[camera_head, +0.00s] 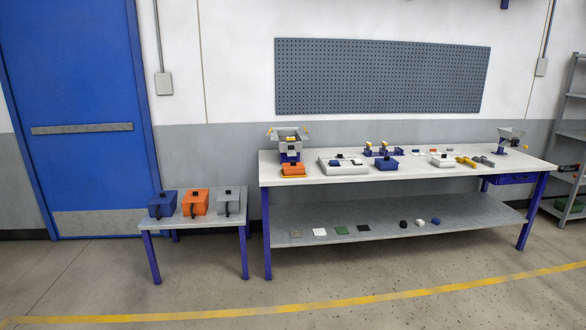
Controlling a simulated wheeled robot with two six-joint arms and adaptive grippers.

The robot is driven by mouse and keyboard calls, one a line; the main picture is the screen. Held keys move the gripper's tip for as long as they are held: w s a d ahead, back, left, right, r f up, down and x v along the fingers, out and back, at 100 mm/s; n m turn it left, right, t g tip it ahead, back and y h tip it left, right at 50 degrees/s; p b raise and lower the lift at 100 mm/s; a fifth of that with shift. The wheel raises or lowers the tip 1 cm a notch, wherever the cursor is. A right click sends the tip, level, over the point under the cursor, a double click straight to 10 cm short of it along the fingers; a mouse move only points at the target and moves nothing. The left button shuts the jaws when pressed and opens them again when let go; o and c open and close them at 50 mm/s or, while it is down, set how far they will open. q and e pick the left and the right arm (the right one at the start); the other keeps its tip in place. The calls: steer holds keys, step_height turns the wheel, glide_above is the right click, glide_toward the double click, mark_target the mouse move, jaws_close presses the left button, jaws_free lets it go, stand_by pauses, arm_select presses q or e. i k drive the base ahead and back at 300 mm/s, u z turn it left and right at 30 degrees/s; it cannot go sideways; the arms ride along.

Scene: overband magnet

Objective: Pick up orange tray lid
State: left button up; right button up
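A flat orange piece with a dark knob on top (293,170) lies at the left front of the long workbench, below a grey and blue device; it looks like the orange tray lid. An orange box with a dark handle (195,204) stands on the small side table, between a blue box (162,206) and a grey box (228,203). At this distance I cannot tell whether the orange piece sits on a tray. Neither of my grippers shows in this view.
The long workbench (400,181) also carries a white tray (343,167), a blue lidded piece (387,164) and yellow and grey parts. Its lower shelf (390,222) holds several small pieces. The side table (203,222) stands left of it. The floor in front is clear.

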mark_target(293, 164)
steer(key=k, duration=0.5)
steer(key=z, duration=0.5)
steer(key=i, duration=0.95)
steer(key=z, duration=0.5)
steer(key=i, duration=2.15)
steer(key=u, duration=0.45)
steer(key=i, duration=1)
steer(key=u, duration=1.7)
steer(key=i, duration=0.95)
steer(key=u, duration=0.85)
